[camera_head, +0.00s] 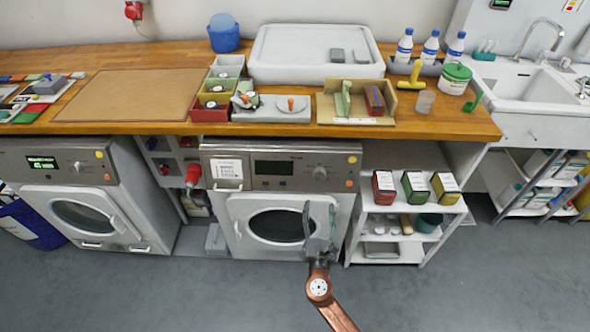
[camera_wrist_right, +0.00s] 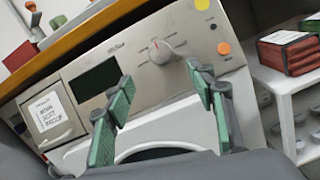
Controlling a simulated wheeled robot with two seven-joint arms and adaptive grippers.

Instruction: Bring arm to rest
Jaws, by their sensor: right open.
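My right gripper (camera_head: 319,222) is open and empty in the head view, in front of the round door of the middle washing machine (camera_head: 234,220). In the right wrist view its two green-padded fingers (camera_wrist_right: 163,108) stand wide apart with nothing between them. Behind them are the machine's control panel, dial (camera_wrist_right: 163,50) and dark display (camera_wrist_right: 96,81). The copper-coloured link of my right arm (camera_head: 330,300) comes in from the bottom of the head view. My left gripper is not in view.
The wooden worktop (camera_head: 150,128) runs above the machines, carrying bins, bottles and a white tray. A white shelf (camera_head: 395,207) with red, green and yellow boxes stands just right of the gripper. The grey floor (camera_head: 180,300) in front is clear.

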